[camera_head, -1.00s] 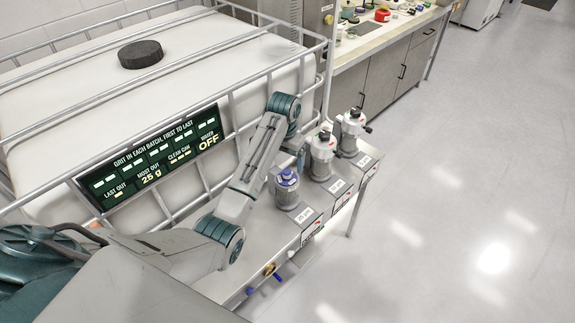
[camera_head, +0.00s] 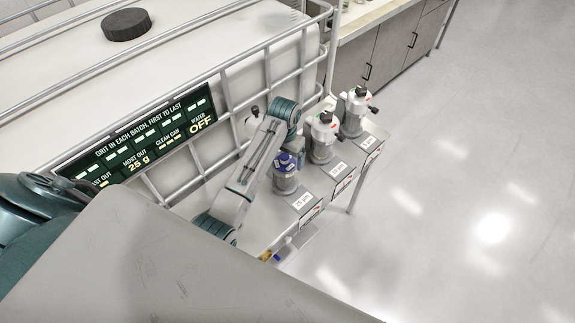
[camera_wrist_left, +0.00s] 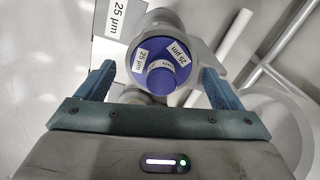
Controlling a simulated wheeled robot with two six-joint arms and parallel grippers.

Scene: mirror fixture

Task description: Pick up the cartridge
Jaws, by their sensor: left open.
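The blue-capped cartridge (camera_head: 286,170) stands upright in its clear housing at the near end of a row on the bench, behind a "25 µm" label. In the left wrist view its round blue cap (camera_wrist_left: 160,66), marked "25 µm", lies between the two teal fingers of my left gripper (camera_wrist_left: 158,74). The fingers are spread, one on each side of the cap, and I see no clear contact. In the head view my left arm reaches in beside the cartridge, and the gripper is mostly hidden there. My right gripper is not in view.
Two white-topped housings (camera_head: 322,138) (camera_head: 354,112) stand farther along the labelled bench. A large caged white tank (camera_head: 225,60) stands behind, bearing a dark status panel (camera_head: 140,140) and a black disc (camera_head: 127,24). Open floor lies to the right.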

